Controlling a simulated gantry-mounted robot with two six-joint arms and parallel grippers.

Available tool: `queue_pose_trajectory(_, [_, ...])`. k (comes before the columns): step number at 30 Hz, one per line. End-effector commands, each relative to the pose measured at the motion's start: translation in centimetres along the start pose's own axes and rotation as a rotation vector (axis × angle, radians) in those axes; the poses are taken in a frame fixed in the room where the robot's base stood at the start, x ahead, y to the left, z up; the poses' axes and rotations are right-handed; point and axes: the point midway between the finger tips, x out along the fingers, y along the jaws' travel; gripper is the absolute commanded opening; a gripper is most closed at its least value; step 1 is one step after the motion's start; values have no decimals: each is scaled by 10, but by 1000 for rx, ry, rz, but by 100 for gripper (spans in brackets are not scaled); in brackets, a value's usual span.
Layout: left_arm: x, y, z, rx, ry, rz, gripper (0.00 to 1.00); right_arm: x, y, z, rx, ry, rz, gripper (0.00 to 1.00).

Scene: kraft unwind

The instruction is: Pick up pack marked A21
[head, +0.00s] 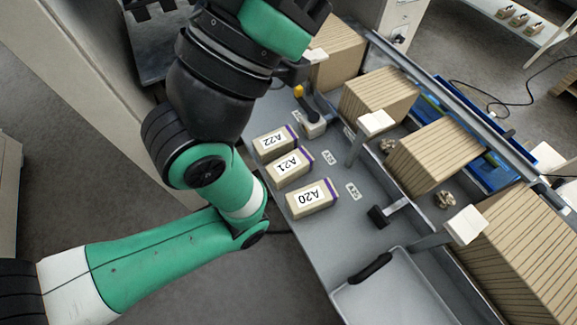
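The pack marked A21 (289,167) is a tan box with a purple end band. It lies on the grey table between the pack marked A22 (273,143) and the pack marked A20 (312,198). Its label faces up and reads nearly upside down from here. My green and black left arm comes in from the left and rises past the packs to the top edge. Its gripper fingers do not show. My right arm and gripper are not in view. No gripper is seen touching any of the three packs.
Stacks of kraft packs (379,95) stand in bays to the right, split by posts with white tops (375,122). A grey tray (395,295) with a black handle sits at the front. Small printed labels (329,157) lie beside the packs, with bare table around them.

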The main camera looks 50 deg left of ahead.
Motion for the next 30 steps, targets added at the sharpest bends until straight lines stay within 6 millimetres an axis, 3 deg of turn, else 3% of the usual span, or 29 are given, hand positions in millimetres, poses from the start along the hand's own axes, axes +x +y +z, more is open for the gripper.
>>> queue_pose_trajectory(14, [0, 0, 0, 0, 0, 0, 50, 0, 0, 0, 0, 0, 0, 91])
queue_pose_trajectory(23, [0, 0, 0, 0, 0, 0, 100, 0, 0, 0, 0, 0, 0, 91])
queue_pose_trajectory(30, [0, 0, 0, 10, 0, 0, 100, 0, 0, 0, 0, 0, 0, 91])
